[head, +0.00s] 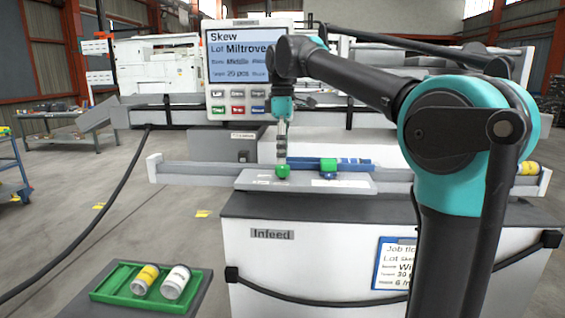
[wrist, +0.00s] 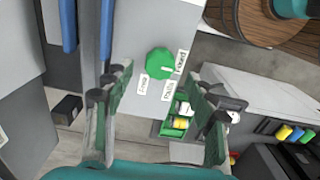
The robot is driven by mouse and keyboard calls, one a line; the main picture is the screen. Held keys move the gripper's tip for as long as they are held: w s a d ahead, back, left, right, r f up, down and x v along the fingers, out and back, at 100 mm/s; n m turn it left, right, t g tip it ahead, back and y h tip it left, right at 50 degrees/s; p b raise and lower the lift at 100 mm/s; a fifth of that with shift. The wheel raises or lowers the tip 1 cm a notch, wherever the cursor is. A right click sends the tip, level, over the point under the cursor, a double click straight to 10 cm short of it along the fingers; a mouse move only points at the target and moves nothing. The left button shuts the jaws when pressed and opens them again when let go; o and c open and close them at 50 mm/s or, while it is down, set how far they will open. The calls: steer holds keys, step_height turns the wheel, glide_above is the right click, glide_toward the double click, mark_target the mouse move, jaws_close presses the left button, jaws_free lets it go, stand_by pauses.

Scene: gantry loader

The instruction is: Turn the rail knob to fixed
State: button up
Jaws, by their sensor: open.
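The green rail knob (head: 282,171) sits on the light grey plate (head: 250,184) of the infeed rail. In the wrist view the knob (wrist: 157,62) is faceted, with a short white mark on its lower right part. Small white labels stand around it; the one on the right (wrist: 181,60) seems to read Fixed, the others are hard to read. The mark points roughly toward the right-hand label, but I cannot tell its exact setting. My gripper (head: 281,154) points down just above the knob. Its fingers are apart and empty, on either side of the knob in the wrist view.
A blue bar (head: 352,163) with a green part lies along the rail right of the knob. A screen panel (head: 247,60) stands behind. A green tray (head: 108,298) with yellow and white cylinders is at lower left. A black cable hangs at left.

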mark_target(282, 166)
step_height(282, 166, up, 8)
stand_by(0.4)
